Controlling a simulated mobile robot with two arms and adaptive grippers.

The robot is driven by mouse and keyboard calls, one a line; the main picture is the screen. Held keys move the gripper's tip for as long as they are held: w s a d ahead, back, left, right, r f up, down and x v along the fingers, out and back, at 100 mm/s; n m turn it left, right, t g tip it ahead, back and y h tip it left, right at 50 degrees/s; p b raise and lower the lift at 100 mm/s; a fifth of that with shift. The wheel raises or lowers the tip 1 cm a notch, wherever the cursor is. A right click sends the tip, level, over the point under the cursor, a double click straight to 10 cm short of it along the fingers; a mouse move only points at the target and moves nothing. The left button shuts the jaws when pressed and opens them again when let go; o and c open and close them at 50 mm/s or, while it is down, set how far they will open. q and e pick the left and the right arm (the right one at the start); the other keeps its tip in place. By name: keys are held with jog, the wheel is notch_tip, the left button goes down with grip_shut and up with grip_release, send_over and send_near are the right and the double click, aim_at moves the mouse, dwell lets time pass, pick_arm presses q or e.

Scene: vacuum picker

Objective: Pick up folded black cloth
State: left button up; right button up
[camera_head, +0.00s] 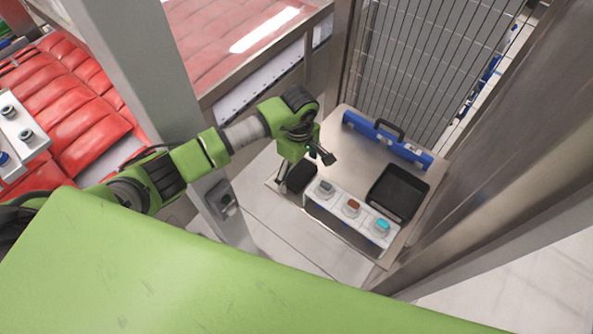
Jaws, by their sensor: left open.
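A small black item (302,178), which looks like the folded black cloth, lies at the left end of a metal worktable (352,133), beside a row of grey boxes. My left gripper (306,173) is over it with its fingers apart, one on each side of the item as seen from above. The gripper partly hides the cloth, and I cannot tell whether the fingers touch it. Nothing is held. My right gripper is not in view.
The grey control boxes (345,218) carry grey, red and cyan buttons along the table's front edge. A black tray (398,192) is at the right, and a blue case (388,140) with a black handle is at the back. A wire mesh fence (425,65) stands behind.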

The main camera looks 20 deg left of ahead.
pick_arm(q)
jog(key=shift+s+d+r, duration=0.2)
jog(key=c, duration=0.4)
jog(key=shift+s, duration=0.15)
jog(key=c, duration=0.7)
